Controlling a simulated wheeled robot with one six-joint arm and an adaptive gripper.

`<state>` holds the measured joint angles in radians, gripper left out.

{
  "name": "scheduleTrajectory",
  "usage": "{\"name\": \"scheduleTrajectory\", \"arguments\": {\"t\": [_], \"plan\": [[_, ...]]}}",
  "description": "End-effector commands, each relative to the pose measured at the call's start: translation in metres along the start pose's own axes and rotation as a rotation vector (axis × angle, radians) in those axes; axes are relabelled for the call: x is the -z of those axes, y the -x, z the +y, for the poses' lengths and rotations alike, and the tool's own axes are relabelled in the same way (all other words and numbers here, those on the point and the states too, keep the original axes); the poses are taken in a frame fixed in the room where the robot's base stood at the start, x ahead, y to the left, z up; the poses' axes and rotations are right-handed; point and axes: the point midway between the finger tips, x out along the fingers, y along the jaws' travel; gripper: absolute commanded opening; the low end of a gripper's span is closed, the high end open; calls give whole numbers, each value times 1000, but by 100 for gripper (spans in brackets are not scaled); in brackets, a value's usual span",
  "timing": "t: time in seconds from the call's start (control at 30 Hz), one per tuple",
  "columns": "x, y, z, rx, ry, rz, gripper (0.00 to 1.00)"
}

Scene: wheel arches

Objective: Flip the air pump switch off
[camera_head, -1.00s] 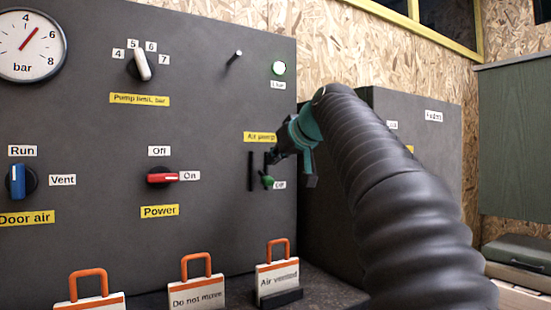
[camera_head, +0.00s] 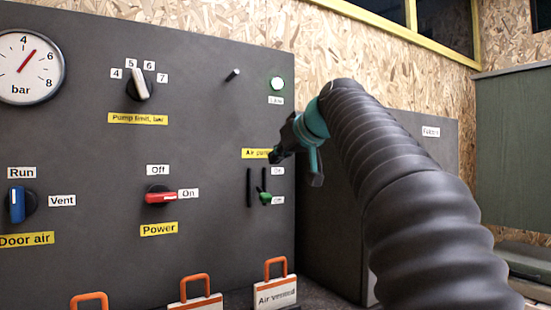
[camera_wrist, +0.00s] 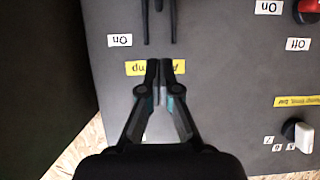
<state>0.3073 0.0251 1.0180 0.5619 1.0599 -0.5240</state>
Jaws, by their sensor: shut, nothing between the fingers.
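The air pump switch (camera_head: 265,198) is a small green handle at the low end of a dark vertical slot, beside the Off label (camera_head: 278,201). The On label (camera_head: 277,171) is by the slot's upper end. My gripper (camera_head: 275,157) is shut and empty, in front of the yellow air pump label (camera_head: 255,153), above the handle and apart from it. The wrist view shows the panel upside down, with my closed fingertips (camera_wrist: 165,65) over the yellow label and the slots above them. The green handle is out of the wrist view.
A green lamp (camera_head: 277,84) glows above the switch. The red power knob (camera_head: 161,197) and blue door air knob (camera_head: 17,204) are to the left. Tags with orange loops, including the Air vented tag (camera_head: 275,293), stand below. A side cabinet (camera_head: 330,230) is at right.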

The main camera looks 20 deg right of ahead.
Motion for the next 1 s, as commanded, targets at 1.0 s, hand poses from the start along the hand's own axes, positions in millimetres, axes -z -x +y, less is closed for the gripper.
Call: {"name": "scheduleTrajectory", "arguments": {"t": [1.0], "plan": [[-54, 74, 1, -2, -1, 0, 0]]}}
